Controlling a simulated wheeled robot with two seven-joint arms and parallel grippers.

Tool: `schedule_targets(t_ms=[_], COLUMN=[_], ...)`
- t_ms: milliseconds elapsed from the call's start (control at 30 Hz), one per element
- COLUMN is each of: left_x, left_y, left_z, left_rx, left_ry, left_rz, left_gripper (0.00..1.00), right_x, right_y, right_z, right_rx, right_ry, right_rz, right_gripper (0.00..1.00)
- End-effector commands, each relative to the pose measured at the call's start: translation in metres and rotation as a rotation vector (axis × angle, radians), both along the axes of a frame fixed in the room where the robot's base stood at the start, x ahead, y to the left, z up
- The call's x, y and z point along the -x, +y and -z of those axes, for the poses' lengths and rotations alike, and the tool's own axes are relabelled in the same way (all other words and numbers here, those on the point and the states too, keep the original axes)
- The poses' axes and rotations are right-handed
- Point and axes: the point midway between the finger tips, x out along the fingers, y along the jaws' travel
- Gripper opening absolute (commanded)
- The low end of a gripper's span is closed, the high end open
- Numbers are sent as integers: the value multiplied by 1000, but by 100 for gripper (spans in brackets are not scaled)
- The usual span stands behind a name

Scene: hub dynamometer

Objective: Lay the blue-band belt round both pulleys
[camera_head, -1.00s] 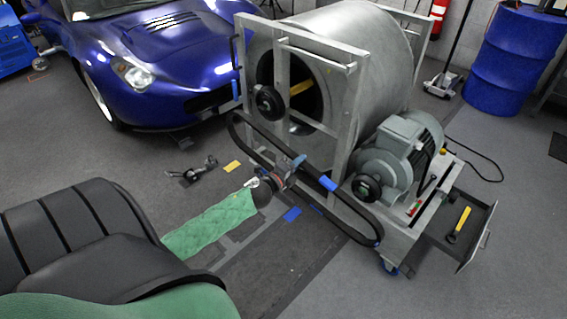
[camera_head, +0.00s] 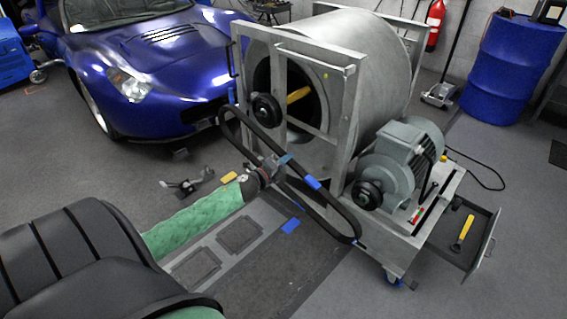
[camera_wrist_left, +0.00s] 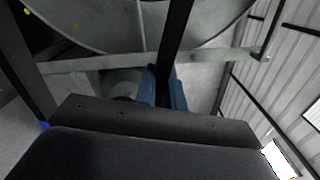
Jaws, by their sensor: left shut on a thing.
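The belt (camera_head: 335,212) is a long black loop with a blue band (camera_head: 313,183). It hangs tilted in front of the dynamometer, to the lower left of both pulleys, and appears apart from them. The upper pulley (camera_head: 265,107) is black and sits before the drum opening. The lower pulley (camera_head: 368,194) is black, on the grey motor. My left gripper (camera_head: 279,163) is shut on the belt's upper strand, between the two pulleys' heights. In the left wrist view the belt strand (camera_wrist_left: 174,45) runs between the blue fingers (camera_wrist_left: 164,88). My right gripper is out of view.
The dynamometer's metal frame (camera_head: 352,120) stands close behind the belt. An open drawer (camera_head: 460,262) with a yellow-handled tool juts out at right. A blue car (camera_head: 160,60) stands at back left. A dark pedal-like part (camera_head: 188,186) lies on the floor.

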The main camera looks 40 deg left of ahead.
Motion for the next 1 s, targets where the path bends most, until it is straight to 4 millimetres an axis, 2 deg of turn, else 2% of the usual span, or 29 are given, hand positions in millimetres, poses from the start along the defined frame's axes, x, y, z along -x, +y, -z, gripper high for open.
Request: schedule_targets(t_ms=[467,800,1000], left_x=[-23,-40,-49], left_y=[-2,-3,-4], left_z=[0,0,0], left_rx=[0,0,0], left_ry=[0,-1,-1], left_rz=[0,-1,-1], left_gripper=[0,0,0], right_x=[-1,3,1], right_y=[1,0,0], right_z=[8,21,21], right_rx=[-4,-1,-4], right_ry=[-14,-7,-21], right_rz=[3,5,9], right_gripper=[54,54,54])
